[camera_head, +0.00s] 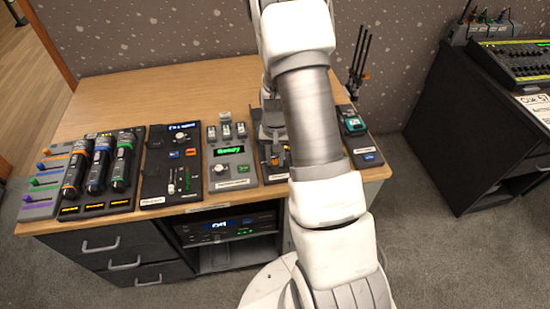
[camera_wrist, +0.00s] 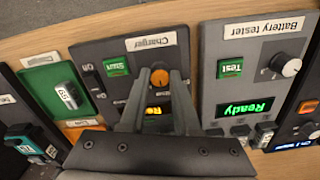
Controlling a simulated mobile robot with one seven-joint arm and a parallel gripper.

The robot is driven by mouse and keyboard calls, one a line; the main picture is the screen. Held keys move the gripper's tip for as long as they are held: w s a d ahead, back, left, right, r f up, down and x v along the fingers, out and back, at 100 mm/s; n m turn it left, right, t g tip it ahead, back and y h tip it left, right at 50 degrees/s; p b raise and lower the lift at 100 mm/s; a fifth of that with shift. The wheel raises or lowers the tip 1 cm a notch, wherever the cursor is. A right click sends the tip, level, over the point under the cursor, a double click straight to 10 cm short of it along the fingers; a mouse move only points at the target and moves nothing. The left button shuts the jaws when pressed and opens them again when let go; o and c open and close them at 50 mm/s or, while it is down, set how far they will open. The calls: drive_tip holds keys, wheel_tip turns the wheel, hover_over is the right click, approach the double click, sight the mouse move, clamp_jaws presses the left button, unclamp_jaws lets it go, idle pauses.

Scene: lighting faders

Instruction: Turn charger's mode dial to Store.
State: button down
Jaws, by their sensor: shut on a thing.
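The charger (camera_wrist: 88,52) is a dark panel with a white "Charger" label, a green Start button and a switch. Its orange dial (camera_wrist: 160,77) sits between the two fingertips of my gripper (camera_wrist: 159,82), which is shut on it. The dial's pointer and mode markings are too small or covered to read. A lit orange display (camera_wrist: 154,111) lies between the fingers, partly hidden by them. In the head view my arm covers most of the charger, and the dial is hidden.
The battery tester (camera_wrist: 211,85), with a green "Ready" display, stands right of the charger in the wrist view. A green tray (camera_wrist: 45,100) holding a battery lies to the left.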

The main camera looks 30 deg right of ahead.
sight(275, 162)
drive_tip(key=n+b, duration=0.2)
drive_tip(key=n, duration=0.9)
drive_tip(key=shift+n, duration=0.3)
idle(0.4)
drive_tip(key=c, duration=0.6)
unclamp_jaws()
drive_tip(key=shift+c, duration=0.2)
wheel_tip(275, 162, up, 17)
drive_tip(key=p, duration=0.2)
drive_tip(key=shift+r+p, duration=0.2)
drive_tip(key=shift+p, duration=0.15)
